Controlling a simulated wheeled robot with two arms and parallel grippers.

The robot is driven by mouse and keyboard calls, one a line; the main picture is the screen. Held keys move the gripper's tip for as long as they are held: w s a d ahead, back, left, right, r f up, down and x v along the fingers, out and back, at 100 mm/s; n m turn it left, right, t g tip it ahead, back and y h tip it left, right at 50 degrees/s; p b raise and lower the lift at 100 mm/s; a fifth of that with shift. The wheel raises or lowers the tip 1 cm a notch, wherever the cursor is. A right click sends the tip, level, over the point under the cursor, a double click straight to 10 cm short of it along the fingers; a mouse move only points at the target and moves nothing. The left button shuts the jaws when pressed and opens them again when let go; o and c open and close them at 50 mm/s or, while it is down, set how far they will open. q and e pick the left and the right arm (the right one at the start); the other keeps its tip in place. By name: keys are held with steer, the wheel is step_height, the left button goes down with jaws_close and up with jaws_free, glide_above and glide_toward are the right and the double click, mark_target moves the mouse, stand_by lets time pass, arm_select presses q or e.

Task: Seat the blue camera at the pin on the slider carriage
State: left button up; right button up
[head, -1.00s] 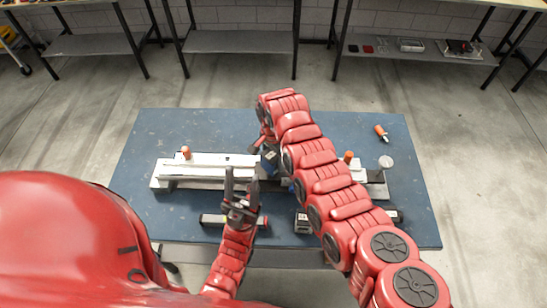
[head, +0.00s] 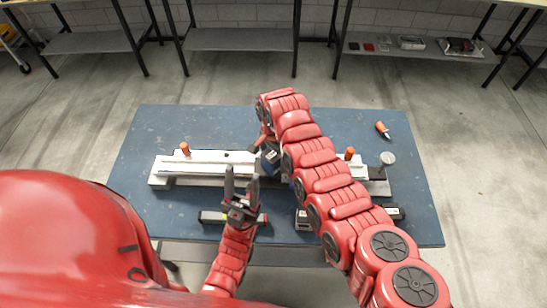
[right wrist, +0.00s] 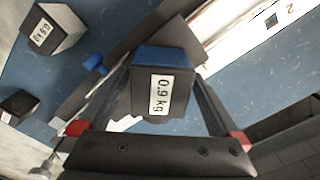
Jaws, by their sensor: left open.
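The blue camera (right wrist: 163,85) is a dark box with a blue face and a "0.9 kg" label. My right gripper (right wrist: 163,72) is shut on it, one finger on each side. In the head view the camera (head: 269,160) shows partly beside my right arm, over the slider. The white slider rail (head: 205,164) lies along the table. A dark plate (right wrist: 182,38), which looks like the carriage, lies behind the camera. The pin is hidden, and I cannot tell whether the camera touches the plate. My left gripper (head: 241,178) is open and empty in front of the rail.
The blue table (head: 200,125) has free room behind the rail. An orange-handled tool (head: 382,129) lies at the back right. Another labelled box (right wrist: 55,30) and a smaller dark box (right wrist: 18,106) stand nearby. Orange knobs (head: 185,149) rise from the rail.

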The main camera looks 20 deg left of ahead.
mark_target(273, 153)
steer(key=shift+w+r+b, duration=0.1)
steer(key=shift+r+b, duration=0.2)
steer(key=shift+r, duration=0.1)
step_height(273, 153, up, 4)
steer(key=shift+a+r+b, duration=0.1)
steer(key=shift+r+b, duration=0.05)
steer(key=shift+b, duration=0.75)
step_height(273, 153, up, 12)
steer(key=shift+r+b, duration=0.15)
steer(key=shift+b, duration=0.15)
